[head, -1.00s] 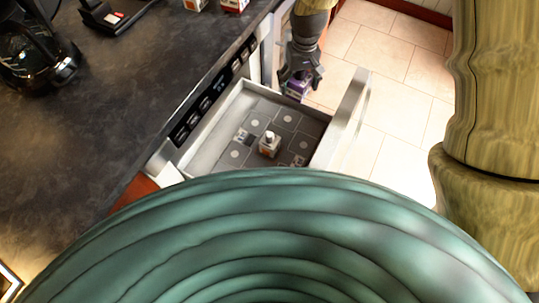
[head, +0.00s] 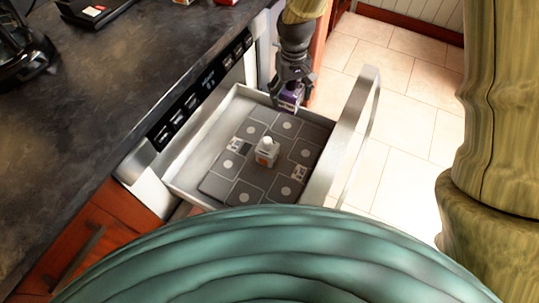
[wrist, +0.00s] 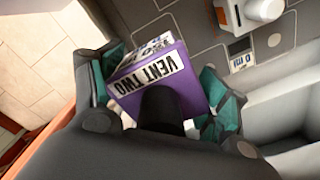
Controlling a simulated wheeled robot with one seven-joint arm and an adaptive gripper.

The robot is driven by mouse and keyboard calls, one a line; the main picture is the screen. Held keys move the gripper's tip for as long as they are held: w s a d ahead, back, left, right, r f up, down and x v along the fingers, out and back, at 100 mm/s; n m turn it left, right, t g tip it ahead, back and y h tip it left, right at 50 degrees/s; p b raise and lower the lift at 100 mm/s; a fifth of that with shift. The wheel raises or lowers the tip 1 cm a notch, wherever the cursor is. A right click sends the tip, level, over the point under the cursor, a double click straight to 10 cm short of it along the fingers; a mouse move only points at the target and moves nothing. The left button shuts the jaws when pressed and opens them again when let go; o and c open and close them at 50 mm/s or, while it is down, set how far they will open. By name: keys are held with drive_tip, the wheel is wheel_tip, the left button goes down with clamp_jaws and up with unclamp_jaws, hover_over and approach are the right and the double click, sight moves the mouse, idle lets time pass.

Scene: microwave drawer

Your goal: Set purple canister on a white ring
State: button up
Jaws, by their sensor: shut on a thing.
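The purple canister (wrist: 178,95), with a white label reading "VENT TWO", is held between the teal pads of my gripper (wrist: 165,100) in the wrist view. In the head view the canister (head: 290,97) hangs tilted from my gripper (head: 291,88), over the far end of the open drawer. Inside the drawer a grey panel (head: 243,196) carries several squares with white round marks, one of them a white mark (head: 287,125) near the canister. I cannot tell whether the canister touches the panel.
A white canister with an orange mark (head: 266,152) stands mid-panel; it also shows in the wrist view (wrist: 236,14). The drawer's front wall and handle (head: 352,125) rise on the right. A dark counter (head: 110,100) lies left. Small printed tiles (head: 299,172) sit on the panel.

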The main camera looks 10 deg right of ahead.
drive_tip(key=shift+f+b, duration=0.35)
drive_tip(key=shift+f, duration=4.6)
drive_tip(key=shift+f, duration=0.1)
drive_tip(key=o, duration=1.2)
drive_tip(key=shift+c, duration=0.2)
wheel_tip(320, 180, up, 12)
drive_tip(key=shift+r+p, duration=0.1)
drive_tip(key=shift+p, duration=0.35)
